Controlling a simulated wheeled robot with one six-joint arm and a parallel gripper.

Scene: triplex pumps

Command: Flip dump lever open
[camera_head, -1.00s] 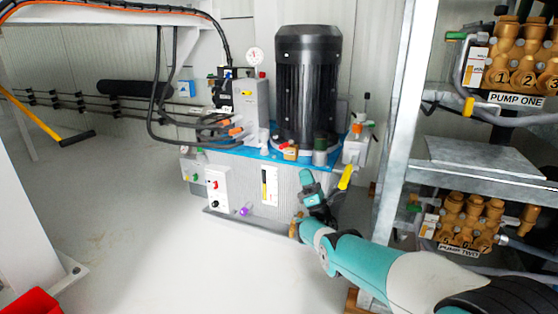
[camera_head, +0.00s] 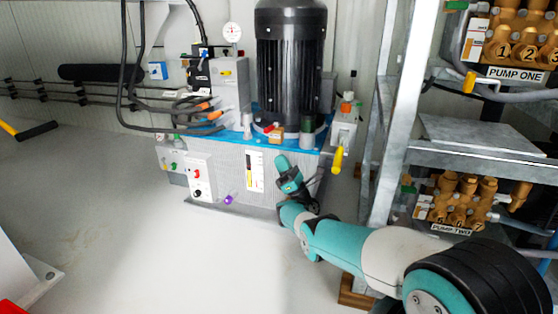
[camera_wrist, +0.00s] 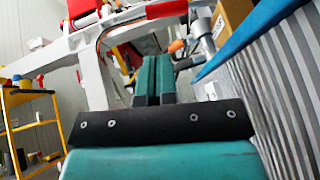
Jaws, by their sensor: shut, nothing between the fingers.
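A lever with a yellow handle (camera_head: 338,158) hangs from the grey valve block (camera_head: 344,125) at the right end of the hydraulic power unit (camera_head: 225,165). No label in view names it as the dump lever. My gripper (camera_head: 281,160) points up in front of the unit's front face, left of the yellow handle and apart from it. In the wrist view my teal fingers (camera_wrist: 152,65) are together and hold nothing. The yellow handle cannot be made out in the wrist view. The striped tank side (camera_wrist: 290,95) and blue top edge (camera_wrist: 250,35) are close on the right there.
A black motor (camera_head: 290,70) stands on the unit. Black hoses (camera_head: 130,90) hang at its left. A metal rack post (camera_head: 390,130) stands close right of the yellow handle, with pump one (camera_head: 515,45) and pump two (camera_head: 460,200) on its shelves. Floor (camera_head: 110,220) is clear at left.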

